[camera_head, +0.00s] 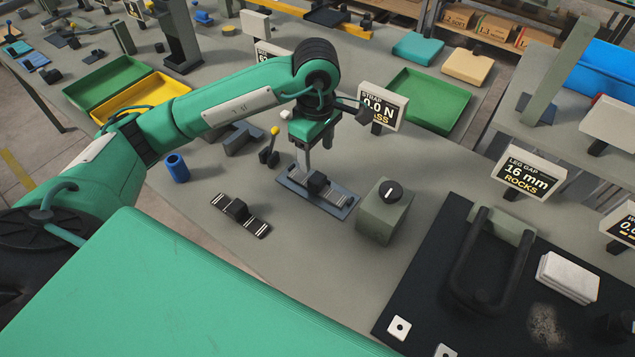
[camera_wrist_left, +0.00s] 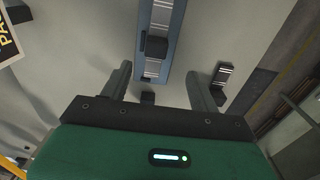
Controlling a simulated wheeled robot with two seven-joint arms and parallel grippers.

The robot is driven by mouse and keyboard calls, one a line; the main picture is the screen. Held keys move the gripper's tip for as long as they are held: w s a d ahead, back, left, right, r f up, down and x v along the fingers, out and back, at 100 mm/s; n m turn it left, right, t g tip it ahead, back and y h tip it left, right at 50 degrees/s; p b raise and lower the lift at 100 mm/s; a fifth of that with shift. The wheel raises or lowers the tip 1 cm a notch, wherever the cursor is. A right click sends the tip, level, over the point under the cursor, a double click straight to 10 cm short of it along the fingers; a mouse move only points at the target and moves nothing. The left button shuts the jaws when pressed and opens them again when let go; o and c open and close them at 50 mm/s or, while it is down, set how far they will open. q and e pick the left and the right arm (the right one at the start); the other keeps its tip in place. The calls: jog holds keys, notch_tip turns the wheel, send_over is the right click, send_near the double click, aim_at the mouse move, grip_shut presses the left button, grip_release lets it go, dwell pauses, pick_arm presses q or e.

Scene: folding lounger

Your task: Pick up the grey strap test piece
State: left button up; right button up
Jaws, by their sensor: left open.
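A strap test piece with grey and dark bands and a black block at its middle (camera_head: 338,194) lies on a long blue-grey fixture plate (camera_head: 341,212). The plate also shows at the top of the left wrist view (camera_wrist_left: 174,32). A similar dark strap with white bands (camera_head: 229,205) lies loose on the bench to the left, and shows right of the fingers in the wrist view (camera_wrist_left: 222,76). My left gripper (camera_head: 314,168) points down over the far part of the plate. Its fingers (camera_wrist_left: 159,72) are apart with nothing gripped. My right gripper is not in view.
A grey box with a black knob (camera_head: 374,222) stands right of the plate. A yellow-tipped lever (camera_head: 274,133) and a display (camera_head: 383,105) stand behind. A blue cup (camera_head: 177,168) is at left. The bench in front of the plate is clear.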

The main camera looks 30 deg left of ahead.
pick_arm(q)
send_over(317, 178)
jog(key=f, duration=0.4)
jog(key=shift+s+d, duration=0.1)
jog(key=shift+s, duration=0.1)
jog(key=f+p, duration=0.1)
jog(key=f, duration=0.1)
jog(key=f+p, duration=0.1)
jog(key=f, duration=0.1)
jog(key=shift+w+f, duration=0.2)
jog(key=shift+f, duration=0.45)
jog(key=shift+c, duration=0.6)
jog(key=c, duration=1)
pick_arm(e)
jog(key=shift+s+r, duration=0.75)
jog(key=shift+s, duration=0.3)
pick_arm(q)
jog(key=shift+c, duration=0.2)
